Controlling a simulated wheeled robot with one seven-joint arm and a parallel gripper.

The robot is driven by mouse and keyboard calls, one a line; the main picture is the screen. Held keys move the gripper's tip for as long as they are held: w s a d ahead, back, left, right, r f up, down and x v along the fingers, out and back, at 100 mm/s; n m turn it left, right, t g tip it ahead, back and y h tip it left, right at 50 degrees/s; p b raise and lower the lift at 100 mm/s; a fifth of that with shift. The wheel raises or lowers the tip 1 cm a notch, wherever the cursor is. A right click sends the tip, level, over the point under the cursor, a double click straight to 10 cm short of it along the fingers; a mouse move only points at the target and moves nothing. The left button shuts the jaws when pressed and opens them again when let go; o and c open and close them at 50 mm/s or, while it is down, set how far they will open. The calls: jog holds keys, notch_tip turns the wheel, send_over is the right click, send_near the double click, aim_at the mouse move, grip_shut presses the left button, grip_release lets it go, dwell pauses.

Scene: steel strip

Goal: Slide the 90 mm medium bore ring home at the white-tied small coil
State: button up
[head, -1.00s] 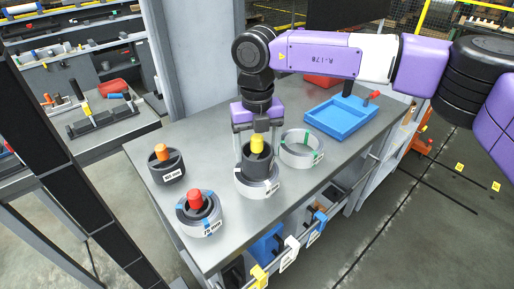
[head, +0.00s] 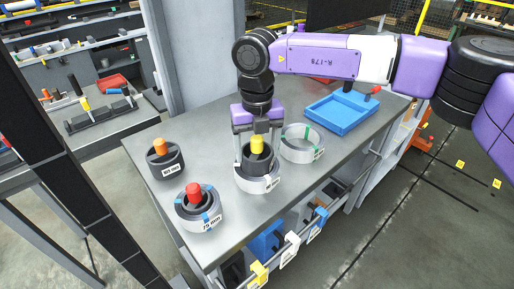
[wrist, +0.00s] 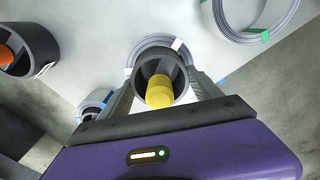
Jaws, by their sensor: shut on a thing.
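My gripper (head: 257,148) is shut on a dark bore ring with a yellow knob (head: 257,145), its fingers on either side. The wrist view also shows the dark ring (wrist: 143,70) between the fingers, with the yellow knob (wrist: 160,92) in its middle. The ring is upright over the pale grey coil (head: 252,184), and its lower part appears to be inside the coil's bore. White ties (wrist: 177,44) show on this coil in the wrist view. How deep the ring sits is hidden by the coil's front wall.
A blue-tied coil (head: 184,219) with a red-knobbed ring (head: 193,193) stands front left. An orange-knobbed dark ring (head: 167,160) stands at the left. A green-tied coil (head: 290,153) stands close on the right. A blue tray (head: 345,121) lies behind it.

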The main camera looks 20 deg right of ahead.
aim_at(257, 138)
jog(key=shift+f+b, duration=0.7)
jog(key=shift+f, duration=0.6)
jog(key=o, duration=1.6)
jog(key=shift+c, duration=0.2)
jog(key=shift+r, duration=3.95)
